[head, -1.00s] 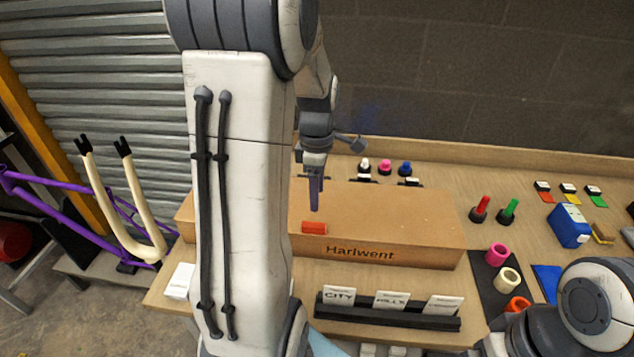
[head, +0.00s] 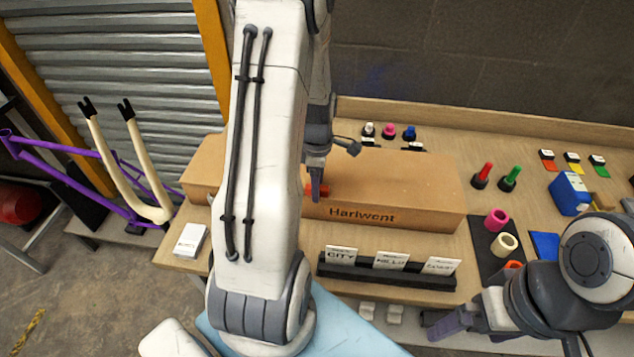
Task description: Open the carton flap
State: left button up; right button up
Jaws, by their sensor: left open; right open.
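The long brown carton (head: 408,190) lies on the wooden bench, with "Hariwent" printed on its front face. Its top looks closed; part of it is hidden behind my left arm. An orange-red tab (head: 325,189) shows on the top near the front edge, partly covered by the gripper. My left gripper (head: 316,196) points down at the carton's front top edge, right beside the tab; its fingers are open, and I cannot tell whether they touch. My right gripper (head: 438,334) is open and empty, low in front of the bench, away from the carton.
A black card holder (head: 388,272) with cards stands in front of the carton. A white card box (head: 190,240) lies at the bench's left end.

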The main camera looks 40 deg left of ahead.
pick_arm(q)
grip_shut()
jog(key=shift+w+a+r+g+h+p, duration=0.1)
jog(key=shift+r+g+h+p, duration=0.1)
jog(key=shift+r+p, duration=0.4)
jog(key=shift+w+a+r+g+h+p, duration=0.1)
jog(key=shift+r+g+p, duration=0.15)
jog(key=shift+p, duration=0.6)
jog(key=shift+w+r+g+h+p, duration=0.15)
jog(key=shift+r+p, duration=0.25)
jog(key=shift+p, duration=0.35)
jog(key=shift+r+p, duration=0.4)
jog(key=shift+p, duration=0.2)
jog(key=shift+w+a+r+g+h+p, duration=0.2)
jog(key=shift+r+g+p, duration=0.15)
jog(key=shift+p, duration=0.35)
jog(key=shift+w+a+r+g+h+p, duration=0.15)
jog(key=shift+r+g+p, duration=0.15)
jog(key=shift+p, duration=0.35)
jog(key=shift+d, duration=0.15)
